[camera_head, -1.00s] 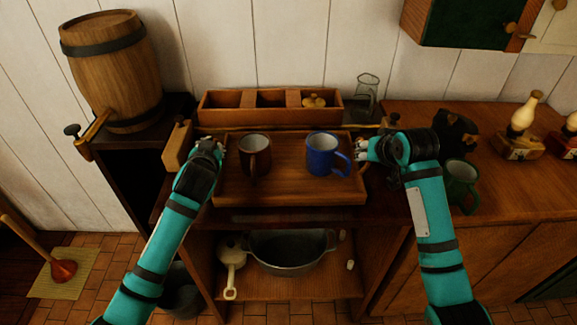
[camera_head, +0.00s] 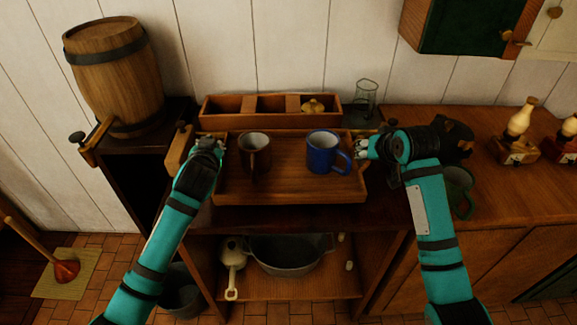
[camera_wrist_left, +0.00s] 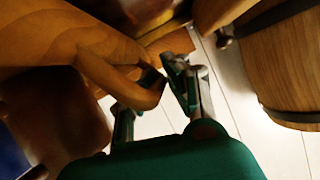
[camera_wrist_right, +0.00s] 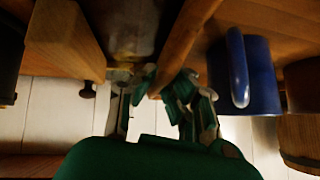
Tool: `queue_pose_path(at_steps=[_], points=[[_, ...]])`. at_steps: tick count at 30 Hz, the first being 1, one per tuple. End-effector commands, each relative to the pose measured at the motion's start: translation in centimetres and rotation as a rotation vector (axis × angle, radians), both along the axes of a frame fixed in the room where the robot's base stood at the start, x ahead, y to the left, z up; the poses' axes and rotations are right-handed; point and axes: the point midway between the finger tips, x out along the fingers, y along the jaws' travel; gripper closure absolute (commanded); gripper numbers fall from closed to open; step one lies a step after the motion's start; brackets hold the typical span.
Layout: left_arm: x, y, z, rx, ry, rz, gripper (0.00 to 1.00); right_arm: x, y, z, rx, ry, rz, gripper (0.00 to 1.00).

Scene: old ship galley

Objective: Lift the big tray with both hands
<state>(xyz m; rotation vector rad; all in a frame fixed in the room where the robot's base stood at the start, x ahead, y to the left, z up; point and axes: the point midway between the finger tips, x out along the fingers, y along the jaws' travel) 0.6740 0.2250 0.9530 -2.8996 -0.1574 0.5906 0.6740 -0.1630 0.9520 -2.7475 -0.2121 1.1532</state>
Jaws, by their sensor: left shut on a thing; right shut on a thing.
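The big wooden tray (camera_head: 290,190) is in the middle of the head view, roughly level over the dark cabinet top. It carries a brown mug (camera_head: 254,155) on the left and a blue mug (camera_head: 322,155) on the right, both upright. My left gripper (camera_head: 219,147) is shut on the tray's left side; in the left wrist view its fingers close on a wooden handle (camera_wrist_left: 128,85). My right gripper (camera_head: 364,149) is shut on the tray's right side, where the right wrist view shows a wooden bar (camera_wrist_right: 183,42) between the fingers. The gap under the tray is hard to judge.
A divided wooden box (camera_head: 270,110) and a glass jar (camera_head: 366,100) stand behind the tray. A barrel (camera_head: 115,75) is at the left. A green mug (camera_head: 459,190) stands close to my right arm. A metal pot (camera_head: 290,255) is on the shelf below.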

Motion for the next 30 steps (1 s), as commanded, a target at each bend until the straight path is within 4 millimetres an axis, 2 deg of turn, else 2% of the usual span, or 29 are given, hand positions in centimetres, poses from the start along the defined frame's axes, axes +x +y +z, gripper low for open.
queue_pose_path(at_steps=[1, 21, 30], points=[[0.1, 0.3, 1.6, 0.003, -0.005, 0.005, 1.00, 0.1, -0.3, 1.5, -0.002, -0.006, -0.008, 1.00], [0.1, 0.4, 10.1, 0.004, -0.004, 0.008, 1.00, 0.2, -0.4, 10.0, -0.002, -0.005, -0.010, 1.00], [0.1, 0.4, 11.7, 0.004, -0.003, 0.009, 1.00, 0.2, -0.5, 11.6, -0.003, -0.005, -0.010, 1.00]])
